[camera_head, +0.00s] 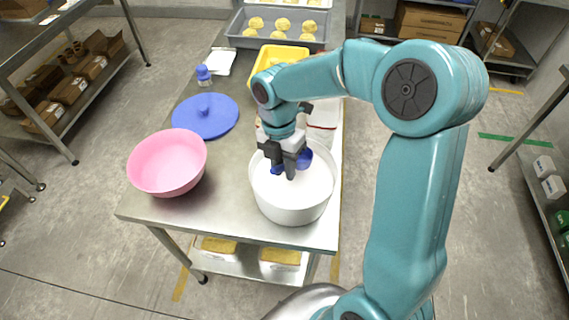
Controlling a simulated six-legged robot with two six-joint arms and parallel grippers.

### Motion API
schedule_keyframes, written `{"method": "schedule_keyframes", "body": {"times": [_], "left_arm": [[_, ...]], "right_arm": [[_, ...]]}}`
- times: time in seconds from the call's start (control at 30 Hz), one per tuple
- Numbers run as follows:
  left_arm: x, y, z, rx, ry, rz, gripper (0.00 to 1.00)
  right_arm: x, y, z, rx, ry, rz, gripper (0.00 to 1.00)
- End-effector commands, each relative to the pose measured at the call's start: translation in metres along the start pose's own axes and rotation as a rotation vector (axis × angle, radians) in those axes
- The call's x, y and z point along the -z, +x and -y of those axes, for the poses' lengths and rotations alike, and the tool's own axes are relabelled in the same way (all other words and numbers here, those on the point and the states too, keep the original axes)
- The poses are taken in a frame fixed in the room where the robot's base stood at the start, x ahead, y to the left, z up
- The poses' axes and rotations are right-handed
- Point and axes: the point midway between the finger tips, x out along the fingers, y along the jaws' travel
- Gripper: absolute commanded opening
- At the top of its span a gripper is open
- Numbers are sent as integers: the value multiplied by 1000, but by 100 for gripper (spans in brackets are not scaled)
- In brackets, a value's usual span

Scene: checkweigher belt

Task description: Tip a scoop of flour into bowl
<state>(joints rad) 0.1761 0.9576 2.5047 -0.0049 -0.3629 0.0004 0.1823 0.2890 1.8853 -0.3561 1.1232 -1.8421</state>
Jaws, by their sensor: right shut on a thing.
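A pink bowl (167,163) stands at the front left of the steel table. A white round tub (292,208) stands at the front right, with white flour (312,187) inside. My right gripper (285,170) is over the tub and shut on a blue scoop (305,159). The jaws hide part of the scoop, and I cannot tell whether it holds flour. A blue round lid (205,116) with a knob lies on the table behind the bowl. My left gripper does not show.
The table (222,193) is bare between the bowl and the tub. Shelves with boxes stand at both sides.

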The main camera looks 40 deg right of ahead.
Motion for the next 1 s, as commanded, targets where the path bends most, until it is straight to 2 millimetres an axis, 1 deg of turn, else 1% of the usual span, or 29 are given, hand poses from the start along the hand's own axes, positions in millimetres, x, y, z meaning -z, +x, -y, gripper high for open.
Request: {"method": "schedule_keyframes", "body": {"times": [0.03,0.6,0.77,1.0], "left_arm": [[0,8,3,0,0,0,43],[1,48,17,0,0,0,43],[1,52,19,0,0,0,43],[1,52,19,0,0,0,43]], "right_arm": [[-1,10,-1,1,0,0,0],[-8,70,-10,1,-1,0,0],[-9,77,-11,1,0,1,0],[-9,77,-11,1,0,0,0]]}}
